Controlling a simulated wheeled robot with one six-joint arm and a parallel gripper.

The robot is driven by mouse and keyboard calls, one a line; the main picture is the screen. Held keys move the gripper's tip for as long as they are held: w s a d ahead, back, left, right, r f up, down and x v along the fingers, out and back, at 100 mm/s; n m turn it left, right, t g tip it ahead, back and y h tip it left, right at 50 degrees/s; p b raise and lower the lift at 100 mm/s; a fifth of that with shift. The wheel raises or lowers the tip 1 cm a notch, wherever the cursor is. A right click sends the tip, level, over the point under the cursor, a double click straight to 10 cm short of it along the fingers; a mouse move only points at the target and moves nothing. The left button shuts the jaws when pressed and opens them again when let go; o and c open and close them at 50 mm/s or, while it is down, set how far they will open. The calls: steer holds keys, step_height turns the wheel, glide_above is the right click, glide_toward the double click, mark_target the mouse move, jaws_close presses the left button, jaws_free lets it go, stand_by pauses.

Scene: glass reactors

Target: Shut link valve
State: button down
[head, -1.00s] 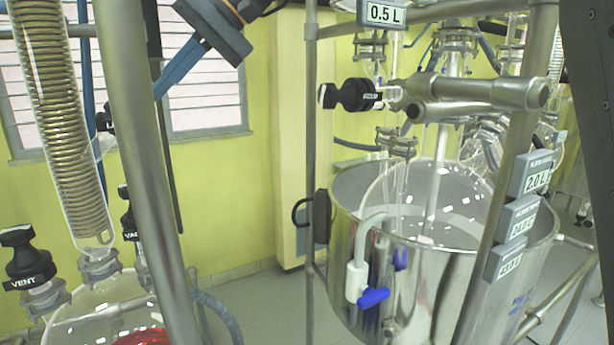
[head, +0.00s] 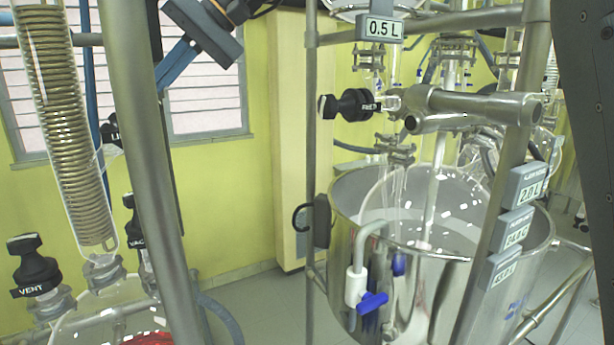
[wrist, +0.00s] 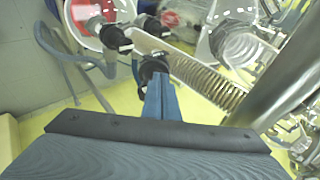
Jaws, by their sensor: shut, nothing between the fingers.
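My gripper (head: 160,84) is at the upper left of the head view, its blue fingers pointing down-left, the tips partly behind a metal post. In the wrist view the blue fingers (wrist: 158,88) are together and empty. A black valve knob (wrist: 152,68) appears just beyond the tips there; contact cannot be told. In the head view, black knobs marked VENT (head: 33,265) and VAC (head: 135,235) stand at lower left. Another black-handled valve (head: 348,105), its label unclear, sits mid-frame under the 0.5 L sign. I cannot read a link label on any valve.
A glass coil condenser (head: 65,130) and a metal post (head: 140,150) stand at the left. A steel bath (head: 345,215) with a blue-handled tap (head: 372,302) is at right, behind a frame post with displays (head: 528,185). Floor between them is clear.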

steer(key=shift+a+r, duration=0.25)
steer(key=shift+s, duration=0.15)
stand_by(0.4)
steer(key=w+p+v, duration=0.1)
steer(key=p+v, duration=0.2)
steer(key=v, duration=0.3)
steer(key=shift+a, duration=0.2)
steer(key=shift+r, duration=0.1)
